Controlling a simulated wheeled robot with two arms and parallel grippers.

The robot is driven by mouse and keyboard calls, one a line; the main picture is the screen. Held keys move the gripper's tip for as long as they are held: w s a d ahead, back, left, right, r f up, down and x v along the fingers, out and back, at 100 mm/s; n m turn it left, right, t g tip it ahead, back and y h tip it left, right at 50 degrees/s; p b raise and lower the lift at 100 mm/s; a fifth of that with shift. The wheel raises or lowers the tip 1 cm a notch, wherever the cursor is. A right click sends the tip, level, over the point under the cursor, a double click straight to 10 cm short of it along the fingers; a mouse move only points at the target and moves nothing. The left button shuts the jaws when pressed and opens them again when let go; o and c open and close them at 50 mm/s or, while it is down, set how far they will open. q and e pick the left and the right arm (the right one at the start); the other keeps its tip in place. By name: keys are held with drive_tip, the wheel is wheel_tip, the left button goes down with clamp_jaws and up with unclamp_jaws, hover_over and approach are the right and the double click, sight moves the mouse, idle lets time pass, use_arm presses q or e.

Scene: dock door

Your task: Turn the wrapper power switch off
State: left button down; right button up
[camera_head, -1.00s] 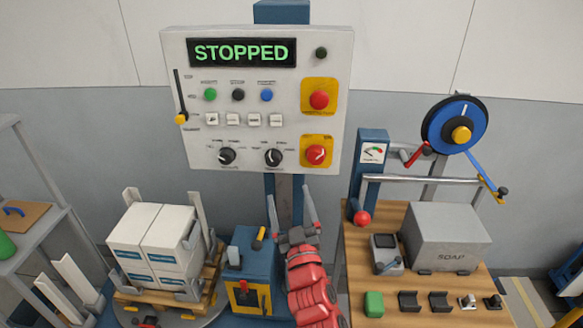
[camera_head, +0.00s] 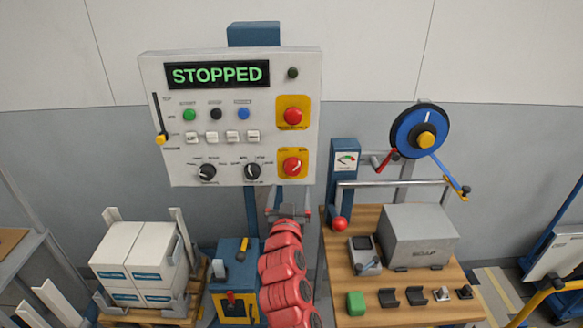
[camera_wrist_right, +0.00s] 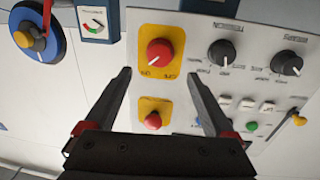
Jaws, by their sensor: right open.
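The power switch (camera_head: 292,166) is a red rotary knob on a yellow plate at the lower right of the white control panel (camera_head: 160,95). It also shows in the right wrist view (camera_wrist_right: 160,52), with lettering on its plate. Its exact setting is too small to read. My right gripper (camera_head: 287,193) is open and empty, just below the panel's lower edge in the head view. In the right wrist view its two fingers (camera_wrist_right: 158,82) point towards the panel on either side of the knob's column, apart from the knob. The display (camera_head: 218,74) reads STOPPED. My left gripper is not in view.
A red button (camera_head: 293,115) on a yellow plate sits above the switch. Two black knobs (camera_head: 206,173) are to its left. A wooden bench (camera_head: 335,250) with a grey SOAP box (camera_head: 420,238) stands right. A pallet of white boxes (camera_head: 138,262) stands left.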

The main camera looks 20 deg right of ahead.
sight(292, 171)
drive_tip(key=p+x, duration=0.2)
drive_tip(key=x, duration=0.6)
drive_tip(key=shift+r+p, duration=0.1)
drive_tip(key=shift+p, duration=0.2)
drive_tip(key=shift+w+d, duration=0.25)
drive_tip(key=shift+w, duration=0.15)
drive_tip(key=c, duration=1.4)
